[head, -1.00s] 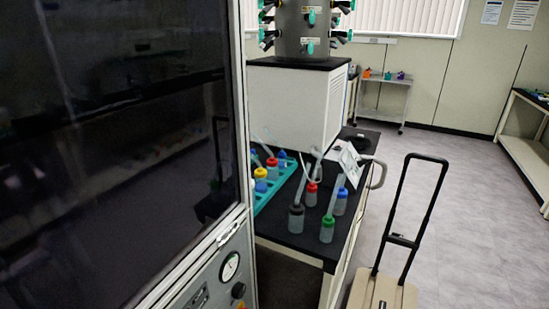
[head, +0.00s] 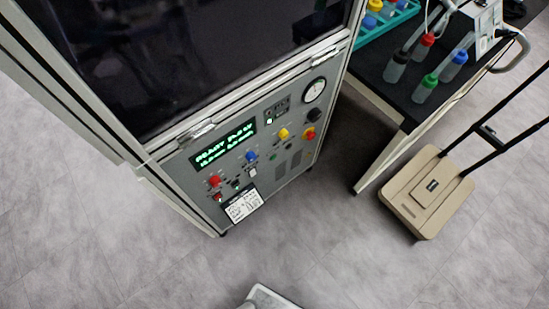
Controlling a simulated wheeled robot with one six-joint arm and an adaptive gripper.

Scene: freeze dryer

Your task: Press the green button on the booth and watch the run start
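The booth (head: 292,163) is a grey cabinet with a dark glass front, and its control panel faces me in the head view. A lit display (head: 223,146) shows green text, whose first word looks like "READY". The panel carries a red knob (head: 214,181), a blue knob (head: 251,156), a yellow knob (head: 283,134) and a red-and-yellow knob (head: 309,133). A small green spot (head: 273,156) sits right of the blue knob; it may be the green button, but it is too small to be sure. My gripper is not in view.
A round gauge (head: 315,90) and a white label (head: 243,205) are on the panel. Right of the booth stands a black-topped bench (head: 400,106) with capped bottles. A beige trolley (head: 428,192) with a black handle stands at right. Grey floor before the panel is clear.

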